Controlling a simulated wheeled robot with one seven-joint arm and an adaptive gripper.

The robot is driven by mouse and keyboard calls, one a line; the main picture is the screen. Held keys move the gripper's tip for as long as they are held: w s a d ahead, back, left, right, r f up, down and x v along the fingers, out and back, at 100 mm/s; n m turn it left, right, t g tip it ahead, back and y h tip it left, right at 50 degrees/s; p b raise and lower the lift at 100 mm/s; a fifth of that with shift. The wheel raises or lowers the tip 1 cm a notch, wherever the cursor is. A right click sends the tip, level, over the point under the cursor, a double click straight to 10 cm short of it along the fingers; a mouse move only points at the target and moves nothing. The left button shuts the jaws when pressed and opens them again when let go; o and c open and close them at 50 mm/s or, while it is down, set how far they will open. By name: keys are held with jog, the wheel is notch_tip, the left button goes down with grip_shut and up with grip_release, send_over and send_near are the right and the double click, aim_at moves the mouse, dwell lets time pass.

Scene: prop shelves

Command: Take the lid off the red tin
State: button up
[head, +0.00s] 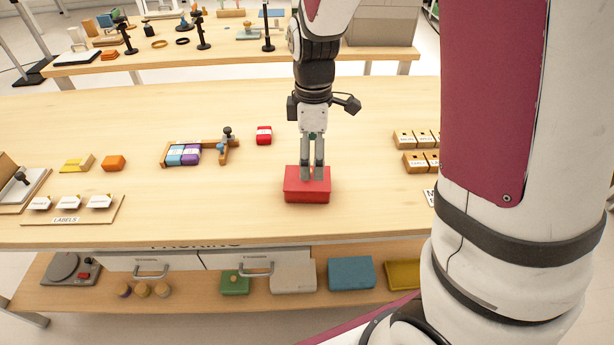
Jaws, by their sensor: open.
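The red tin (305,196) is a low box standing on the wooden table near its front edge, in the middle of the head view. Its top looks covered, but I cannot make out a seam between lid and body. My gripper (312,178) points down over the tin, with its fingers open and a small gap between them. The fingertips overlap the tin's top in this view. I cannot tell whether they touch it. Part of the top is hidden behind the fingers.
A wooden holder (211,155) with blue and purple blocks is further left. Wooden label blocks (413,162) stand to the right. The table around the tin is clear.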

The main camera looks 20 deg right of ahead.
jog(key=f, duration=0.5)
jog(key=shift+d+f, duration=0.3)
jog(key=shift+d, duration=0.05)
jog(key=shift+b, duration=0.3)
grip_shut()
